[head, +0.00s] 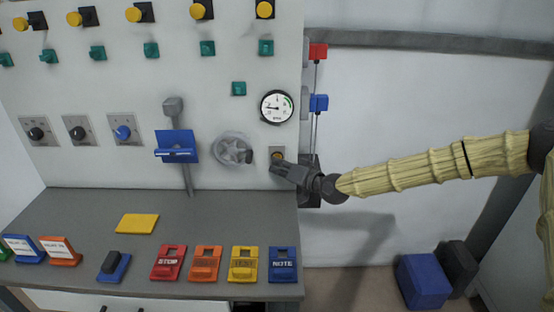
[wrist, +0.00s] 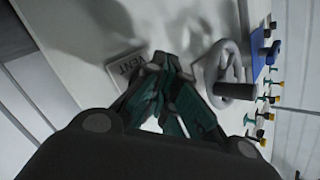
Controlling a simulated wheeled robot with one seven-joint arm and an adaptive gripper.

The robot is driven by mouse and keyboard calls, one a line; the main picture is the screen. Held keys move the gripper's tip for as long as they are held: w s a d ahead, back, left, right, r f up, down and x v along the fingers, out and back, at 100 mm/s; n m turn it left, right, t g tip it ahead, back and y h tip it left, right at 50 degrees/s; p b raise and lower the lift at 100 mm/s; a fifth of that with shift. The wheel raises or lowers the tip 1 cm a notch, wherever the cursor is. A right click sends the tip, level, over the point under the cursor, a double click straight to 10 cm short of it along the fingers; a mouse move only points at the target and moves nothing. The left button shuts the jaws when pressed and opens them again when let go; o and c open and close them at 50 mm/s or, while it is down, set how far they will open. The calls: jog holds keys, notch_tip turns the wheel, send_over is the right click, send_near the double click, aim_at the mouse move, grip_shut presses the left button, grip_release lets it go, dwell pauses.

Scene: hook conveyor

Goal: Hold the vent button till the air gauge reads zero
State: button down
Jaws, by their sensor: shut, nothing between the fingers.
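The vent button (head: 277,155) is a small yellow-orange button on a grey plate, low on the panel's right side. In the wrist view its plate (wrist: 126,64) reads VENT, and the fingers hide the button there. My gripper (head: 275,168) is shut and empty, its tips at the button's lower edge. In the wrist view the closed fingertips (wrist: 166,62) are beside the VENT lettering. I cannot tell whether they touch or press the button. The air gauge (head: 277,107) is a round white dial with a green arc. Its needle points left; the number is too small to read.
A grey handwheel (head: 233,149) is close left of the button; it also shows in the wrist view (wrist: 225,75). Coloured blocks, including a red one (head: 168,262), line the grey bench (head: 75,208).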

jog(key=shift+s, duration=0.15)
dwell(0.5)
jog(key=shift+s, duration=0.65)
jog(key=shift+s+p, duration=0.55)
jog(key=shift+s, duration=2)
